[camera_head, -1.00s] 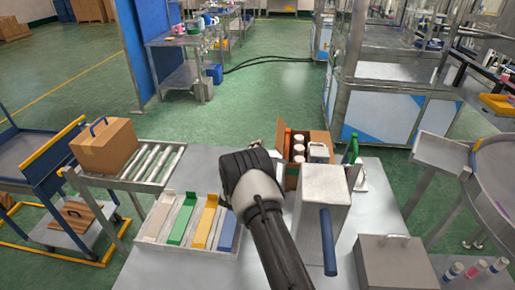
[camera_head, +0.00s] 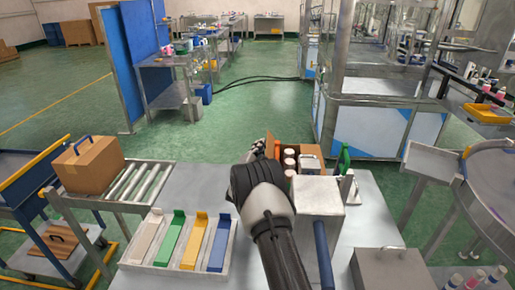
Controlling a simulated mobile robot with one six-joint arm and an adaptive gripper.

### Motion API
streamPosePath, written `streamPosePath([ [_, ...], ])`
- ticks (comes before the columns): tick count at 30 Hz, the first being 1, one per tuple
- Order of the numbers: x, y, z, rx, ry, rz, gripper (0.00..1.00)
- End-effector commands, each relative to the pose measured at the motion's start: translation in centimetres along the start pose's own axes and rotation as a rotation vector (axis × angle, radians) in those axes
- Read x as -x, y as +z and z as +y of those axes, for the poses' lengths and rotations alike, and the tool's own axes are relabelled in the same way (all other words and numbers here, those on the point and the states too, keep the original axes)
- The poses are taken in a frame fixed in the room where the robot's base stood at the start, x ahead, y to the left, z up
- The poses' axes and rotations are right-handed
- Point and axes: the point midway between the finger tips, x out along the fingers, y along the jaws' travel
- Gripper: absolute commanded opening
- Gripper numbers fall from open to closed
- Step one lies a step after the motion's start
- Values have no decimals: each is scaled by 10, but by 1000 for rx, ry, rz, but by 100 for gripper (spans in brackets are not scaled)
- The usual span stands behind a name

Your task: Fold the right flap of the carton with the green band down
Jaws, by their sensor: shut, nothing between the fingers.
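An open brown carton (camera_head: 312,151) stands at the far side of the grey work table, with white-capped containers and an orange item inside. A raised flap shows at its left. My arm covers its near left part. I see no green band on its visible sides and cannot make out its right flap clearly; a green upright piece (camera_head: 344,159) stands at its right. My dark wrist is just left of and in front of the carton.
A tall grey box with a blue handle (camera_head: 323,252) stands close in front of the carton. A tray (camera_head: 146,256) of white, green, yellow and blue strips lies left of my arm. A closed carton (camera_head: 92,167) sits by a roller conveyor (camera_head: 143,184). A metal box (camera_head: 388,271) stands at right.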

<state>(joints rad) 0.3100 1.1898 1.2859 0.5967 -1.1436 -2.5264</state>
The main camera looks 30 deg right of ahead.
Motion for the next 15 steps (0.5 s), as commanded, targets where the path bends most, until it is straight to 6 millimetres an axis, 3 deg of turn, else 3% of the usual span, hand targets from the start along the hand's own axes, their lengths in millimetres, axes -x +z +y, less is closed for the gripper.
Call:
streamPosePath([
  [5, 0, 1, 1, -16, -4, 0, 0],
  [15, -5, 21, 8, -351, -88, -1, 0],
])
